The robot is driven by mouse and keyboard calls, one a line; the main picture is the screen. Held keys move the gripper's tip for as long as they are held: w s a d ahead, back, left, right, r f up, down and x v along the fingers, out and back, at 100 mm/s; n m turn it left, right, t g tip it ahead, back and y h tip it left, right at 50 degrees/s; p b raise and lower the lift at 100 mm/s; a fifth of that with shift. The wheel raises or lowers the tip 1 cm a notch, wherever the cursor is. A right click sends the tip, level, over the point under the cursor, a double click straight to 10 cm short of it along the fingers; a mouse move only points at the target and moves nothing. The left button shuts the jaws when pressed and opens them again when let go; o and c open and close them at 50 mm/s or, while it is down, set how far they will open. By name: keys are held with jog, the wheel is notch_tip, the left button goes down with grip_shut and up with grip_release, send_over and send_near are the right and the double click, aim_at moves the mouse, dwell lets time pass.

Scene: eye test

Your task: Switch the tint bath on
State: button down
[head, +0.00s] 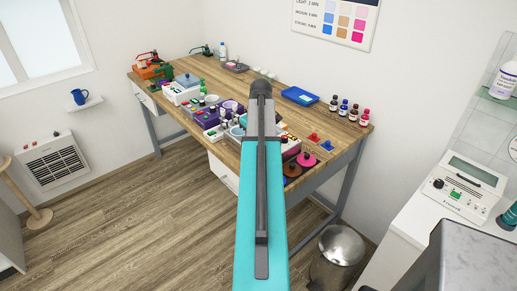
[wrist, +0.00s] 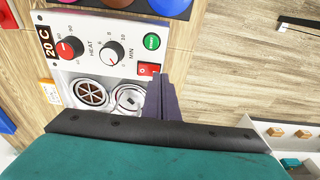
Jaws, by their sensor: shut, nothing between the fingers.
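In the wrist view, a white control panel (wrist: 91,48), which I take to be the tint bath's, fills the upper left. It has a "20 C" display (wrist: 48,41), a red-centred HEAT knob (wrist: 69,47), a white MIN knob (wrist: 111,52), a green button (wrist: 152,41) and a red rocker switch (wrist: 148,69). I cannot tell which side of the switch is pressed. My gripper (wrist: 161,80) is shut and empty, its tips right beside the switch; I cannot tell whether they touch it.
The wooden bench (head: 262,77) is crowded with devices, including a purple one (head: 208,117). A blue tray (head: 300,95) and several small bottles (head: 343,108) stand to the right. Below is a metal bin (head: 340,250).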

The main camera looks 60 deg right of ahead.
notch_tip(320, 180, up, 6)
jog(key=p, duration=0.3)
dwell(0.7)
dwell(0.4)
